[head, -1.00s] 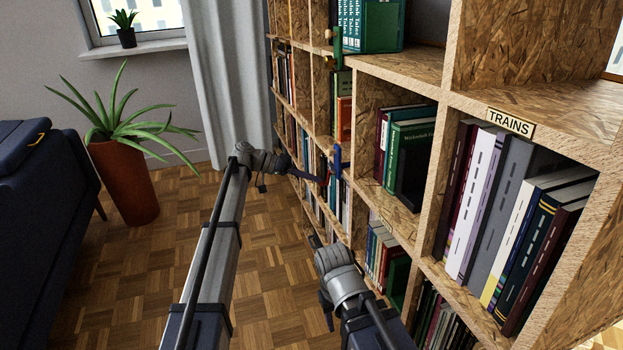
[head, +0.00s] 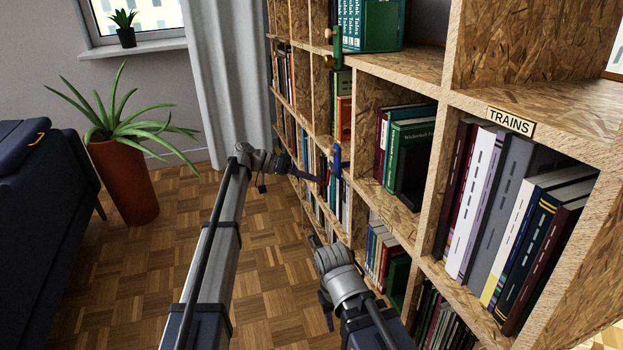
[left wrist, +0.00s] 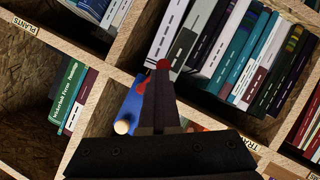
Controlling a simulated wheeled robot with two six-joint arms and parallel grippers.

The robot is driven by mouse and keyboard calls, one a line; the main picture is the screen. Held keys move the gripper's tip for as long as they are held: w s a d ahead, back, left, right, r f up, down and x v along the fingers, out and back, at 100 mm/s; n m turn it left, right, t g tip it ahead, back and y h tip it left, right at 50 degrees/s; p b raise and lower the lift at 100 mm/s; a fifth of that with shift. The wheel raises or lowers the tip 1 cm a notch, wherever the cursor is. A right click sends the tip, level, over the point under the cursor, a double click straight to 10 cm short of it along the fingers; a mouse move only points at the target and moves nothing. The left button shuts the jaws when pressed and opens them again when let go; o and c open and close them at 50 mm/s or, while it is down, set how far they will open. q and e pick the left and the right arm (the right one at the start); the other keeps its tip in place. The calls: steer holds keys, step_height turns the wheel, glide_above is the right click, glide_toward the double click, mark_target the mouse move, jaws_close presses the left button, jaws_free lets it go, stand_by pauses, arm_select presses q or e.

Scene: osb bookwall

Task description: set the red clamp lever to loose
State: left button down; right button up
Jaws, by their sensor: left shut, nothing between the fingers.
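A blue clamp (head: 338,160) sits on the front edge of a shelf upright. In the left wrist view the blue clamp (left wrist: 132,103) shows left of my fingers, with a pale wooden knob at its lower end. The red clamp lever (left wrist: 163,64) shows as a round red end just past my fingertips, with more red beside the fingers; the rest is hidden behind them. My left gripper (left wrist: 162,78) is shut and empty, its tips at or very near the lever. Contact cannot be told. My right arm is low in the head view; its fingers cannot be made out.
The OSB bookshelf (head: 440,150) full of books runs along the right. A green clamp (head: 337,48) is higher up on the shelf front. A potted plant (head: 125,180) and a dark blue sofa (head: 40,200) stand left. The parquet floor between is clear.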

arm_select(q)
steer(key=shift+r, duration=0.1)
arm_select(e)
steer(key=shift+r, duration=0.1)
stand_by(0.7)
arm_select(q)
steer(key=shift+r+p, duration=0.65)
steer(key=shift+p, duration=0.15)
arm_select(e)
steer(key=shift+r, duration=0.7)
